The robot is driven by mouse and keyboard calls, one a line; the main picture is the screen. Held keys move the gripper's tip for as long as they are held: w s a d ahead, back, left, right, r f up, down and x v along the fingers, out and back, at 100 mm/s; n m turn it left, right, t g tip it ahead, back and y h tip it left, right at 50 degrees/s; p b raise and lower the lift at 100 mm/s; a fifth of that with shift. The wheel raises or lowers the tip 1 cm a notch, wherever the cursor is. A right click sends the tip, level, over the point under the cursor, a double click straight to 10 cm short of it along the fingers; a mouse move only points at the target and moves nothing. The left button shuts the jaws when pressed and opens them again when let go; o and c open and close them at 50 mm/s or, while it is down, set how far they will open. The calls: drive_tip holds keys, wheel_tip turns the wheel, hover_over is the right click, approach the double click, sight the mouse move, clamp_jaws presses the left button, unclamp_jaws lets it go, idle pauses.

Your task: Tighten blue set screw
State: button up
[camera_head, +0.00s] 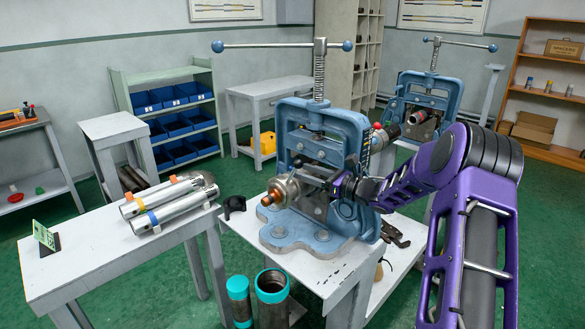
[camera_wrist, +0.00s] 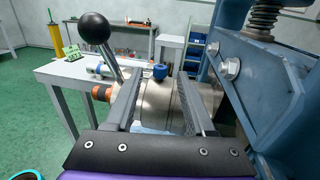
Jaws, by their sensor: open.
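The blue set screw (camera_wrist: 160,71) stands on top of a metal collar (camera_wrist: 157,95) in the wrist view. It shows between and just beyond the fingertips of my gripper (camera_wrist: 160,78), which is open, with one finger on each side and nothing visibly held. In the head view my gripper (camera_head: 325,181) reaches in at the blue pipe vise (camera_head: 347,130), close to the collar (camera_head: 285,188). A copper-coloured pipe end (camera_head: 267,200) sticks out of the collar. I cannot make out the set screw in the head view.
A black-knobbed lever (camera_wrist: 94,28) rises close to my left finger, and the vise frame (camera_wrist: 252,75) stands close on the right. Two silver pipes (camera_head: 165,202) lie on the left table (camera_head: 110,262). A second vise (camera_head: 425,100) stands behind. Teal-rimmed pipes (camera_head: 271,290) stand below.

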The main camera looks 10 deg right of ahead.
sight(292, 167)
drive_tip(key=x, duration=0.5)
drive_tip(key=shift+d, duration=0.1)
clamp_jaws()
